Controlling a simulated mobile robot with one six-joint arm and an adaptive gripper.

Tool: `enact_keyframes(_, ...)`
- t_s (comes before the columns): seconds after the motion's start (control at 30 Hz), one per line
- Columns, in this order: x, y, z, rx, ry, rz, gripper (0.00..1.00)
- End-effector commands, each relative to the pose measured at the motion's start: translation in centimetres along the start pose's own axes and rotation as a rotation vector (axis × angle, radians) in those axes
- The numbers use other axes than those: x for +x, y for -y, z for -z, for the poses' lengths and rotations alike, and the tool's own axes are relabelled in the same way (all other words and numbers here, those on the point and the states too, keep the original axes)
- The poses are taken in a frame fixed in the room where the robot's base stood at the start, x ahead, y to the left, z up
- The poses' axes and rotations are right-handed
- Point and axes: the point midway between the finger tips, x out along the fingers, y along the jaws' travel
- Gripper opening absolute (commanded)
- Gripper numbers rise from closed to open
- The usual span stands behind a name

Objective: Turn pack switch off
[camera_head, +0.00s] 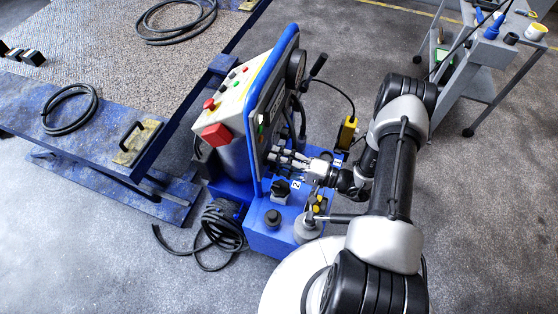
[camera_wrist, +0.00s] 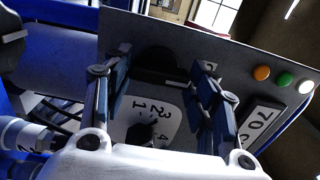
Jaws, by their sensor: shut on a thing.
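The blue power pack (camera_head: 258,235) stands on the floor in the middle of the head view, with a grey upright panel facing my arm. My gripper (camera_head: 283,156) reaches that panel from the right. In the wrist view its two fingers (camera_wrist: 161,72) stand on either side of a dark rounded knob (camera_wrist: 160,64) on the panel and are shut on it. I take this knob to be the pack switch; its marking is not readable. Nearer the palm a white dial plate (camera_wrist: 160,108) with numbers and a black pointer (camera_wrist: 147,131) shows between the fingers.
Orange (camera_wrist: 262,73), green (camera_wrist: 284,80) and white lamps are right of the fingers, above a "70" label (camera_wrist: 258,124). A red box (camera_head: 216,134) sits on the pack's far side. A blue lift platform (camera_head: 100,130) stands left, a grey trolley (camera_head: 480,65) at upper right.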

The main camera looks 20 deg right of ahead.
Motion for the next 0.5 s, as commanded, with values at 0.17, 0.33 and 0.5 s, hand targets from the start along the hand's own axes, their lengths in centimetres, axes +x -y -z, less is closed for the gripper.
enact_keyframes(0.17, 0.0, -0.02, 0.01, -0.003, 0.0, -0.001, 0.29)
enact_keyframes(0.33, 0.0, -0.02, 0.02, -0.002, 0.0, -0.001, 0.64)
enact_keyframes(0.5, 0.0, -0.01, 0.02, -0.001, 0.0, -0.001, 0.73)
